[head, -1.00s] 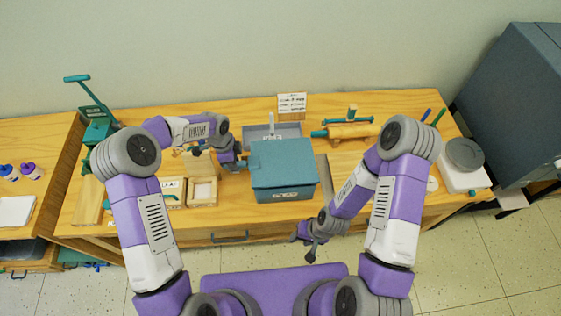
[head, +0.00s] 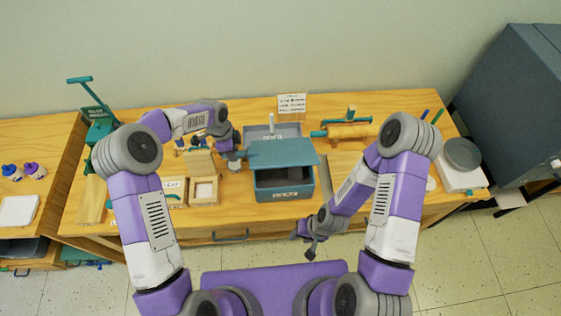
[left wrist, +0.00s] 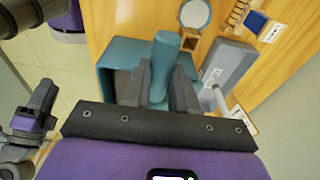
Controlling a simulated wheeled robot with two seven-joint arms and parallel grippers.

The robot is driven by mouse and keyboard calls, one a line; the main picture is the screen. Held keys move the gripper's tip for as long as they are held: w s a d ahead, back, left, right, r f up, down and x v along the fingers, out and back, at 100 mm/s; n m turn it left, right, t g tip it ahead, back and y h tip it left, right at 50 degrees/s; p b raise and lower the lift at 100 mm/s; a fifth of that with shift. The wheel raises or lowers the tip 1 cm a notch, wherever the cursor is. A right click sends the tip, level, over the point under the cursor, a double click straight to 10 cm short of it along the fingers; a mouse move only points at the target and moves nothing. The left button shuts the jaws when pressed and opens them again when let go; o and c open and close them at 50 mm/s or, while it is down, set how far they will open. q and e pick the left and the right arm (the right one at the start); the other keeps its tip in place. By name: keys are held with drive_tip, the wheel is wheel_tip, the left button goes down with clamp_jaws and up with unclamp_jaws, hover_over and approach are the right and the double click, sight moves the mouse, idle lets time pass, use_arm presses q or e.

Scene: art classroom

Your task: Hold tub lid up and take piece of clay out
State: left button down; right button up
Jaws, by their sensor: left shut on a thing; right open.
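The teal tub (head: 284,194) stands on the wooden bench with its lid (head: 282,152) raised at the front. A dark gap shows between lid and tub; I cannot make out the clay in it. My left gripper (head: 240,156) is at the lid's left side. In the left wrist view it (left wrist: 158,88) is shut on the lid's rounded teal handle (left wrist: 166,50), with the tub (left wrist: 113,62) beside it. My right gripper (head: 305,246) is open and empty, in front of the bench's edge, low and right of the tub.
A grey tray (head: 257,133) is behind the tub, with a sign (head: 291,103) at the back. Wooden boxes (head: 203,190) stand close on the left. A scale (head: 463,178) is at the far right.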

sight(296, 155)
use_arm(q)
drive_tip(key=w+r+p, duration=0.2)
drive_tip(key=w+r, duration=0.2)
drive_tip(key=w, duration=0.2)
drive_tip(key=shift+w+r, duration=0.15)
drive_tip(key=shift+r, duration=0.05)
use_arm(e)
drive_tip(key=shift+r, duration=1.1)
idle(0.5)
